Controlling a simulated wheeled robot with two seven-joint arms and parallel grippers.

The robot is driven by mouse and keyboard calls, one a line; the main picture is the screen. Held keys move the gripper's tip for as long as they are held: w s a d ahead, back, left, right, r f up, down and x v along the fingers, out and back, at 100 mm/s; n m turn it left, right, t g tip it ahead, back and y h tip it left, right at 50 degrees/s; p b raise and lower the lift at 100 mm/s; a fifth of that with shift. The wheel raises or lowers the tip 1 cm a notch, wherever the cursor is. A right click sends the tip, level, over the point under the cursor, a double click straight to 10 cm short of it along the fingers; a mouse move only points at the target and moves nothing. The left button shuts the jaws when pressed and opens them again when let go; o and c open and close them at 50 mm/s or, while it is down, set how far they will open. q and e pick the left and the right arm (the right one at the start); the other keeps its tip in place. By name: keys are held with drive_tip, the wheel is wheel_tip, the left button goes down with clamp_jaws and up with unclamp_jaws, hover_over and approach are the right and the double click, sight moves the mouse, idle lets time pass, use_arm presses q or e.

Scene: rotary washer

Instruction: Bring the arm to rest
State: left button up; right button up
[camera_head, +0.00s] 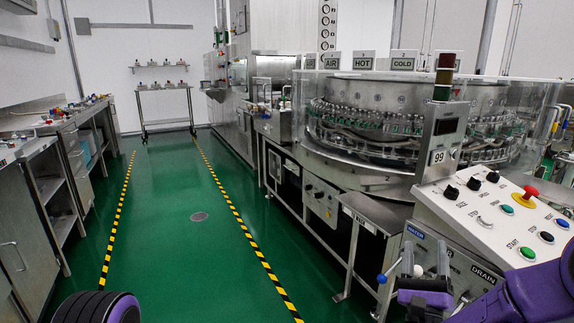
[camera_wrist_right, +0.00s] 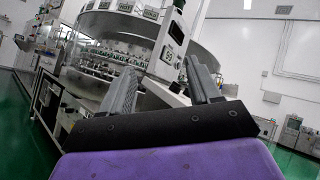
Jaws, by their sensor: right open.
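My right gripper (camera_head: 425,262) is at the lower right of the head view, in front of the control panel (camera_head: 488,212) of the washer. Its two grey fingers stand apart and point up, with nothing between them. In the right wrist view, the open fingers of the right gripper (camera_wrist_right: 162,82) also show empty, with the washer behind them. My purple right forearm comes in from the lower right corner. At the lower left of the head view only a black and purple part of my left arm shows; its gripper is out of the picture.
The rotary washer (camera_head: 385,175), full of glassware, stands at the right. The panel has a red emergency knob (camera_head: 524,196). Workbenches (camera_head: 75,140) line the left wall. A wheeled rack (camera_head: 163,108) stands at the back. The green aisle (camera_head: 175,240) between yellow-black stripes is clear.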

drive_tip(key=s+a+f+n+g+y+b, duration=0.1)
drive_tip(key=s+f+n+g+y+b, duration=0.2)
drive_tip(key=f+n, duration=0.6)
drive_tip(key=s+a+f+n+g+y+b, duration=0.15)
drive_tip(key=f+n+g, duration=0.35)
drive_tip(key=f, duration=0.8)
drive_tip(key=s+a+f+n+g+y+b, duration=0.1)
drive_tip(key=s+f+n+g+y+b, duration=0.15)
drive_tip(key=f+n, duration=0.7)
use_arm(q)
wheel_tip(320, 180, down, 22)
drive_tip(key=m+b, duration=0.1)
drive_tip(key=b, duration=1.5)
use_arm(e)
drive_tip(key=s+d+f+n+g+h, duration=0.3)
drive_tip(key=s+f+g, duration=0.8)
drive_tip(key=s+f, duration=1.9)
use_arm(q)
wheel_tip(320, 180, up, 38)
drive_tip(key=p, duration=3.8)
drive_tip(key=shift+w+d+f+n+p, duration=0.15)
drive_tip(key=shift+w+n+p, duration=0.15)
drive_tip(key=shift+n, duration=0.1)
use_arm(e)
drive_tip(key=w+d+r, duration=0.1)
drive_tip(key=r, duration=1.7)
drive_tip(key=w+r, duration=0.2)
drive_tip(key=r, duration=1.6)
drive_tip(key=shift+d+r, duration=0.15)
drive_tip(key=shift+d, duration=0.2)
